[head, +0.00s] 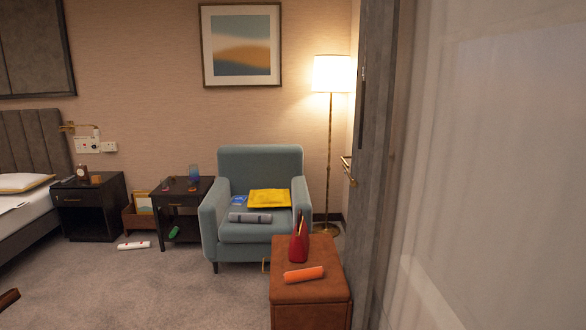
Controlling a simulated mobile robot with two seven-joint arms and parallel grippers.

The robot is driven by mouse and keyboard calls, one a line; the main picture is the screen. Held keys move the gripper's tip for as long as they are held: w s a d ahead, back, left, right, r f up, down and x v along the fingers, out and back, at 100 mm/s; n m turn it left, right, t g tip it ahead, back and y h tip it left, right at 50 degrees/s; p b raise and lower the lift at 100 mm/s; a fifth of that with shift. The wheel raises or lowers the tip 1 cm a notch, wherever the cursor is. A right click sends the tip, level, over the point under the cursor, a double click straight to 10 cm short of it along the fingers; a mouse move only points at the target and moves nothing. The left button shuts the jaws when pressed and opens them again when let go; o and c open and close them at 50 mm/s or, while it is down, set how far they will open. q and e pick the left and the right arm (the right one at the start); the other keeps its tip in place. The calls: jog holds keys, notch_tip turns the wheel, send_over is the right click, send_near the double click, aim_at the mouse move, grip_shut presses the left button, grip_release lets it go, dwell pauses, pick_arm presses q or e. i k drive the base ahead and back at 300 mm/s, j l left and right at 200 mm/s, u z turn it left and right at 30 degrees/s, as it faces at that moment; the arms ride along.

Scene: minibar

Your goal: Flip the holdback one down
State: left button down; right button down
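A small brass-coloured fitting (348,170), which may be the holdback, sticks out to the left from the far edge of a tall grey panel or drape (372,190). It has an arm near the top and a part bending downward. It is small here, and I cannot tell its exact position or how it is hinged. Neither of my grippers is in view.
A sheer white curtain (500,170) fills the right side. A brown leather ottoman (310,292) stands before the grey panel, holding an orange roll (304,274) and a red holder (299,247). A blue armchair (260,165) stands behind. Carpet (150,285) at left is mostly clear.

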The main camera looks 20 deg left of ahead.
aim_at(353, 183)
jog(key=i+j+u, duration=0.15)
jog(key=i, duration=0.55)
jog(key=i+j+u, duration=0.1)
jog(key=i, duration=0.6)
